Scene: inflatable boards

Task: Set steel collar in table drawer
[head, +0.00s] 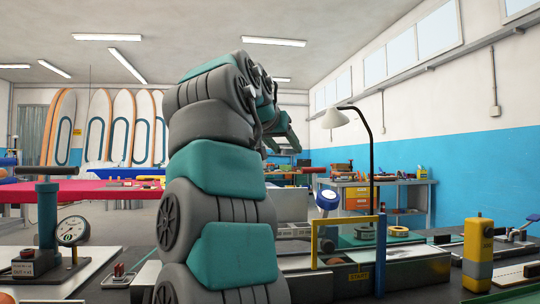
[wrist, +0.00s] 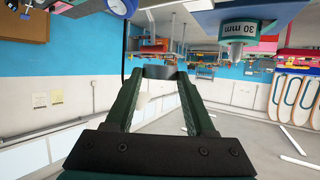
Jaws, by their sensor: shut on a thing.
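In the wrist view my gripper (wrist: 160,76) has its two green fingers closed on a small dark grey curved piece, which looks like the steel collar (wrist: 160,71). It is held at the fingertips, up in the air and apart from any surface. I cannot make out for certain which part is the table drawer; a workbench at the back right has orange drawer fronts (head: 361,198).
A bench with a yellow START frame (head: 352,250) and a desk lamp (head: 340,117) stands right of my arm. A dial gauge (head: 70,232) and a yellow device (head: 478,250) flank it.

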